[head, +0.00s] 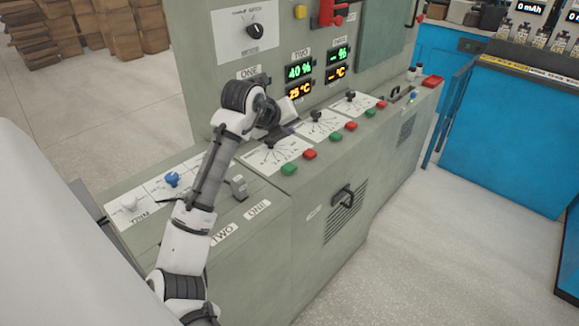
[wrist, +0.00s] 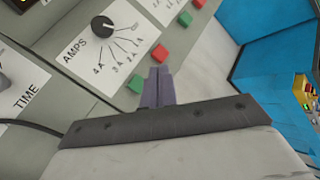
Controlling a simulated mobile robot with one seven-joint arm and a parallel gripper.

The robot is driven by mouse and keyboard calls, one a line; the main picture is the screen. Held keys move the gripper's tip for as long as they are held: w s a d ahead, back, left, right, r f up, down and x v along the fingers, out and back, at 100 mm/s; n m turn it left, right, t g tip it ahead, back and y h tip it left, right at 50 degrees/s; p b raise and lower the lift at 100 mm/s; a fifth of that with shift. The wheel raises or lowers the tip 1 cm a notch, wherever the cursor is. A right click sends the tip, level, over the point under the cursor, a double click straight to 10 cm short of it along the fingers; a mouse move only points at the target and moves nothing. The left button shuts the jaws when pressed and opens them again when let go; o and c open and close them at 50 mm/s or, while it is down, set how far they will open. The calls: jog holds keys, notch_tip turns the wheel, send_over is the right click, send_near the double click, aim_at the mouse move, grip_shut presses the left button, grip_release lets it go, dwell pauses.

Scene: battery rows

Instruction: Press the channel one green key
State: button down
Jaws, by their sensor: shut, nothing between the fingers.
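The channel one green key (head: 289,169) is the nearest green key on the front edge of the grey console (head: 330,220), beside a red key (head: 309,154). In the wrist view, a green key (wrist: 136,84), which looks like the same one, lies just left of my fingertips, with its red key (wrist: 160,52) above. My gripper (head: 291,128) is over the nearest dial panel, partly hidden by my own wrist in the head view. Its fingers (wrist: 160,72) are together and empty. I see no contact with the key; the height above it is hard to tell.
More green (head: 333,138) and red keys run along the console edge to the right. An AMPS dial (wrist: 102,26) stands beside the key. A black handle (head: 343,196) sticks out of the front face. Blue cabinets (head: 510,130) stand right, with open floor between.

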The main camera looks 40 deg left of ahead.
aim_at(291, 165)
jog(key=shift+f+b, duration=2.45)
jog(key=shift+f, duration=1.8)
jog(key=shift+f+b, duration=0.4)
jog(key=shift+b, duration=0.05)
jog(key=shift+s+d+f+b, duration=0.1)
jog(key=shift+d+f+b, duration=0.1)
jog(key=shift+f+b, duration=0.55)
jog(key=shift+w+a+r+p, duration=0.2)
jog(key=shift+r+p, duration=0.15)
jog(key=shift+r, duration=0.25)
jog(key=shift+r, duration=0.1)
